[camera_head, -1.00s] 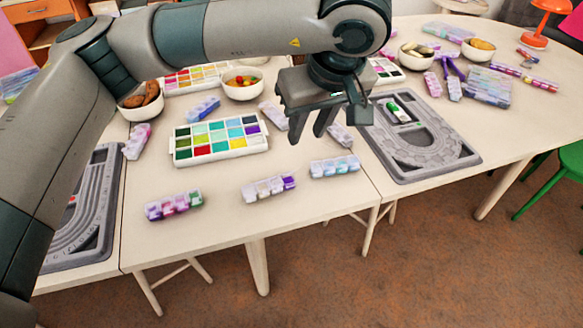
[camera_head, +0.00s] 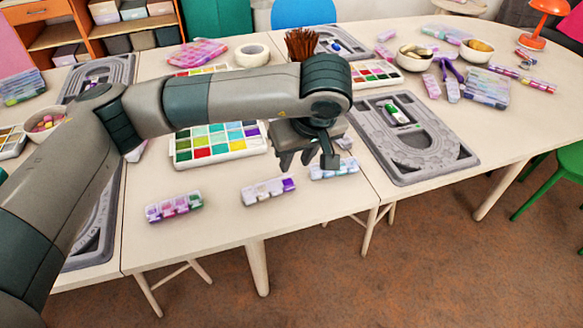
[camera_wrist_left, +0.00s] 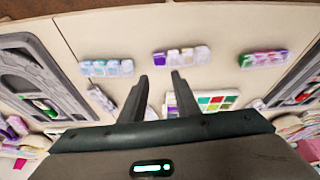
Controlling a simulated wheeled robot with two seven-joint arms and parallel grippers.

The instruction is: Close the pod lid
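Several small compartment pods lie on the table. Along the front edge are a purple, pink and green one (camera_head: 174,206), a white and purple one (camera_head: 268,191), and a pale blue one (camera_head: 334,168). Their lids are too small to judge open or closed. My left gripper (camera_head: 296,161) hangs, empty, above the table near the white and purple and pale blue pods. In the left wrist view its two fingers (camera_wrist_left: 160,88) are apart, with the white and purple pod (camera_wrist_left: 182,56) beyond the tips and the pale blue pod (camera_wrist_left: 107,68) to the left. My right gripper is out of view.
A white palette tray (camera_head: 218,153) of coloured squares stands behind the front pods, partly covered by my arm. A grey bead board (camera_head: 455,157) holding a green and white item (camera_head: 397,114) lies to the right. Bare tabletop surrounds the front pods.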

